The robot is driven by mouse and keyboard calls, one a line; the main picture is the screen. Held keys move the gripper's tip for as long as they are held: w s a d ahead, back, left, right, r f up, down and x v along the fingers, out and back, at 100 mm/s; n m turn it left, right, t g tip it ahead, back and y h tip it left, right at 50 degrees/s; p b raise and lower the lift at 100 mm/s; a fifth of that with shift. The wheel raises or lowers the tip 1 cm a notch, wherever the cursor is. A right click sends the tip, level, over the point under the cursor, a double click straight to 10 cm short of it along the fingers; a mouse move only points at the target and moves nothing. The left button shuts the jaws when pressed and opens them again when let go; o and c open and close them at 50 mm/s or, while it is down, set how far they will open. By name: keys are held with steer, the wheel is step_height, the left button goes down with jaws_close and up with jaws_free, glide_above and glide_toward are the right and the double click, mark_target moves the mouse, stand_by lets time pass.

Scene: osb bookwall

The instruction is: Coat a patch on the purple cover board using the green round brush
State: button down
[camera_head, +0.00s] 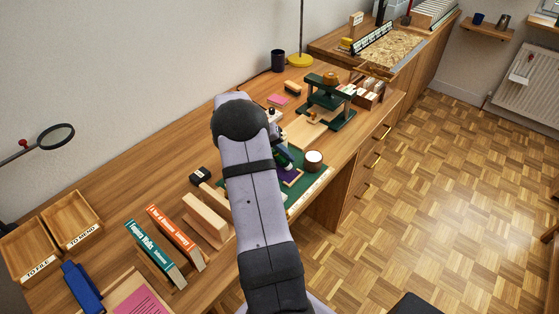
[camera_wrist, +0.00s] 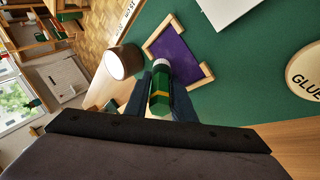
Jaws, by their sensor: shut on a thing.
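The purple cover board (camera_wrist: 182,55) lies on the green mat (camera_wrist: 235,70) inside a light wooden corner frame. It also shows in the head view (camera_head: 292,177), partly hidden by my arm. In the head view, my gripper (camera_head: 284,158) is mostly hidden behind my arm.
A green press (camera_head: 328,100) stands behind; books (camera_head: 175,235) stand at left.

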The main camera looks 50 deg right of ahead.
steer(key=shift+r, duration=0.1)
stand_by(0.3)
steer(key=shift+r+p, duration=1.75)
steer(key=shift+r, duration=1.2)
steer(key=shift+r+p, duration=0.85)
steer(key=shift+r, duration=0.65)
